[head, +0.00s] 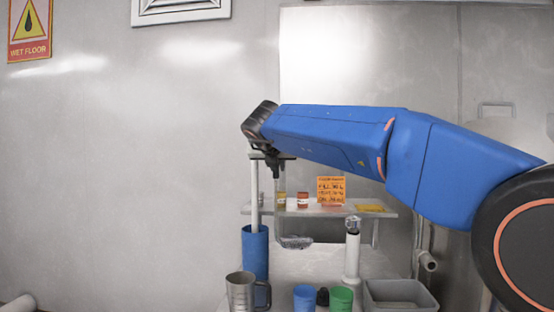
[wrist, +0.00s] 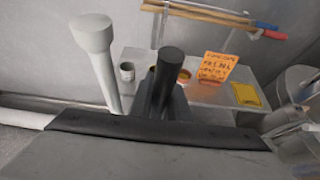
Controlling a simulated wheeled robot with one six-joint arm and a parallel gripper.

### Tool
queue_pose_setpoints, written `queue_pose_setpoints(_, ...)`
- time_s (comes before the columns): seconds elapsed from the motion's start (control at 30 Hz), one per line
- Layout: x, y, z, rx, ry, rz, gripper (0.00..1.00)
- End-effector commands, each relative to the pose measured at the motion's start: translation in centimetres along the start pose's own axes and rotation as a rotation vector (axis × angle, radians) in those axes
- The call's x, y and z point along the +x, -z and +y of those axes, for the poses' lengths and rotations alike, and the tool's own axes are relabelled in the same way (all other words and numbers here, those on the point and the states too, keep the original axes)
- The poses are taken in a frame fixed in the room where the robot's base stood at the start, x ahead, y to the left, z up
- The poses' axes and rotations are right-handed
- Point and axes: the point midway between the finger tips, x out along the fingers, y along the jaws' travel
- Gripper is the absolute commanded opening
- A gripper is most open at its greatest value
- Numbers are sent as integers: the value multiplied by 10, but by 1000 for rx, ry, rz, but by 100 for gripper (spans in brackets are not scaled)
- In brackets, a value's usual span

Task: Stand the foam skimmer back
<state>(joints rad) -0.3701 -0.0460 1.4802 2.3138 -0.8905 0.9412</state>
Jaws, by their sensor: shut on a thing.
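My gripper (head: 277,168) is up at the level of the back shelf, pointing down. It is shut on a dark, upright handle (wrist: 168,72), which stands between the fingers in the wrist view; I take this to be the foam skimmer's. A grey, flat, see-through piece (head: 296,242) shows below the gripper in the head view; whether it joins the handle is unclear. A tall blue holder (head: 255,262) stands below and left of the gripper. A white rod (head: 254,195) rises from it, close beside the gripper, its thick head (wrist: 92,32) showing in the wrist view.
A back shelf (head: 390,210) carries jars, an orange note (head: 331,190) and a yellow pad (head: 369,207). In front stand a metal mug (head: 241,292), blue cup (head: 305,297), green cup (head: 340,298), pale upright tool (head: 352,255) and grey bin (head: 399,294).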

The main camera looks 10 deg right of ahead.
Motion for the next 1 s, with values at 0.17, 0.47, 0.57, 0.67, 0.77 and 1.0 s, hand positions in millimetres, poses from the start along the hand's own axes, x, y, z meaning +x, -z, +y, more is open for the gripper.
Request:
queue_pose_setpoints(0.17,6,13,0,-1,0,-1,0)
queue_pose_setpoints(0.47,17,35,0,-1,0,0,0)
queue_pose_setpoints(0.57,20,42,0,-1,0,0,0)
queue_pose_setpoints(0.67,24,49,0,-1,0,0,0)
queue_pose_setpoints(0.77,27,56,0,-1,0,0,0)
queue_pose_setpoints(1.0,35,73,0,-1,0,0,0)
